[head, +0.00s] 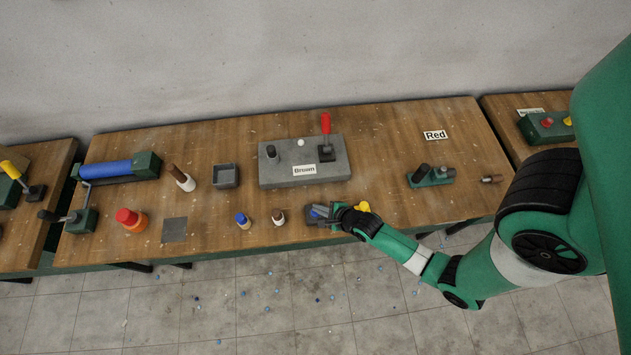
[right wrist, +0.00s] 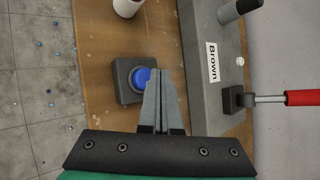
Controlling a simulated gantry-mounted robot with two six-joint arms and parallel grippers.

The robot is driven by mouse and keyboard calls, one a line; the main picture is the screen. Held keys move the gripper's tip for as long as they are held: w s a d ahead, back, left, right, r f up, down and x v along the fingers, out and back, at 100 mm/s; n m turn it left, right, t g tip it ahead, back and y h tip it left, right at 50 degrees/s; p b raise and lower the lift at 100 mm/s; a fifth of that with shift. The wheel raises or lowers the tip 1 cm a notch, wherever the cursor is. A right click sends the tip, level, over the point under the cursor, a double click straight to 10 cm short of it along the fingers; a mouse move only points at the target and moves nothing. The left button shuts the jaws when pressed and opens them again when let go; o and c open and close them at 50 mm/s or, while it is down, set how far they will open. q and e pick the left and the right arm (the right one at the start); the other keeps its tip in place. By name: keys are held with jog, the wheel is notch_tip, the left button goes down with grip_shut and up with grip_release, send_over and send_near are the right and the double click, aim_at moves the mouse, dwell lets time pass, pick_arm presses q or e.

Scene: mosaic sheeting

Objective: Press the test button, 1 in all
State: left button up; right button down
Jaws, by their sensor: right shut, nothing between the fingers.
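The test button looks like a blue round cap (right wrist: 142,77) on a dark grey square box (right wrist: 122,80). In the head view the box (head: 311,220) sits at the table's front edge, partly hidden by my right gripper. My right gripper (head: 332,212) is shut and empty, with its tips at the box. In the right wrist view its closed fingers (right wrist: 161,72) overlap the edge of the blue cap. I cannot tell whether they touch it. My left gripper is not in view.
A grey block labelled Brown (head: 270,178) with a red-handled lever (head: 326,123) stands behind the button box. A yellow object (head: 362,206) shows beside my gripper. The table to the right is mostly clear up to a green fixture (head: 432,180).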

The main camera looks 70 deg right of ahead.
jog(key=shift+f, duration=0.1)
jog(key=shift+f+b, duration=0.3)
jog(key=shift+f, duration=0.05)
jog(key=shift+f+b, duration=0.45)
jog(key=shift+f, duration=0.1)
dwell(0.8)
jog(key=shift+r, duration=0.1)
jog(key=shift+r+p, duration=0.85)
jog(key=shift+p, duration=0.1)
notch_tip(320, 180, up, 5)
jog(key=p, duration=0.5)
jog(key=shift+r, duration=0.1)
dwell(0.5)
